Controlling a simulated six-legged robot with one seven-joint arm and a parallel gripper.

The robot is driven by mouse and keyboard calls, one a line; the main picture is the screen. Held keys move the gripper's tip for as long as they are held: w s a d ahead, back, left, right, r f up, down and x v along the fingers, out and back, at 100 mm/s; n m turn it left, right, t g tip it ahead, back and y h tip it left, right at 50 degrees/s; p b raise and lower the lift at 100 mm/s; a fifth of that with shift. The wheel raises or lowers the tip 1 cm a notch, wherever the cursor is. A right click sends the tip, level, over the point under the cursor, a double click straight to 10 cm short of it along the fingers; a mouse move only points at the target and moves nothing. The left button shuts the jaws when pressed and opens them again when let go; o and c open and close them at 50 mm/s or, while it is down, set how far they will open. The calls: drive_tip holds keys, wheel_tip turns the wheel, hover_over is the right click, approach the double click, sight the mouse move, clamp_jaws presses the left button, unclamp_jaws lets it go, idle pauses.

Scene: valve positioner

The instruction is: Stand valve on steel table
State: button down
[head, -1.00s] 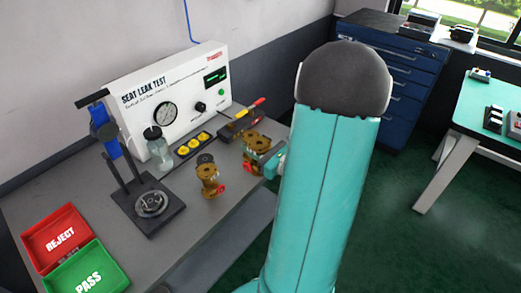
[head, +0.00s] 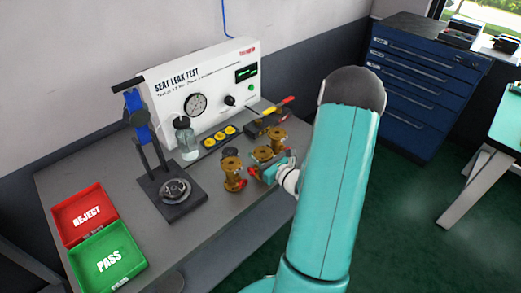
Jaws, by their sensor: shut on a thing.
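Brass valves with red parts stand in a cluster on the grey steel table (head: 85,172). The front-left valve (head: 233,172) stands upright, apart from my gripper. The middle valve (head: 262,155) is at my gripper (head: 272,168), which is shut on it from the right; it looks upright. Its base is partly hidden by the gripper, so I cannot tell whether it touches the table. Another valve (head: 278,138) shows just behind it, partly hidden. My teal arm covers the table's right end.
A white seat leak test panel (head: 205,95) stands at the back, with a glass bottle (head: 186,138) and yellow-button strip (head: 220,138) before it. A black clamp stand (head: 168,190) is left of the valves. Red reject (head: 84,215) and green pass (head: 108,257) trays lie front left.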

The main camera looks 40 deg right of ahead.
drive_tip(key=shift+f, duration=0.2)
drive_tip(key=shift+f, duration=0.1)
drive_tip(key=c, duration=1.1)
unclamp_jaws()
drive_tip(key=shift+f, duration=0.1)
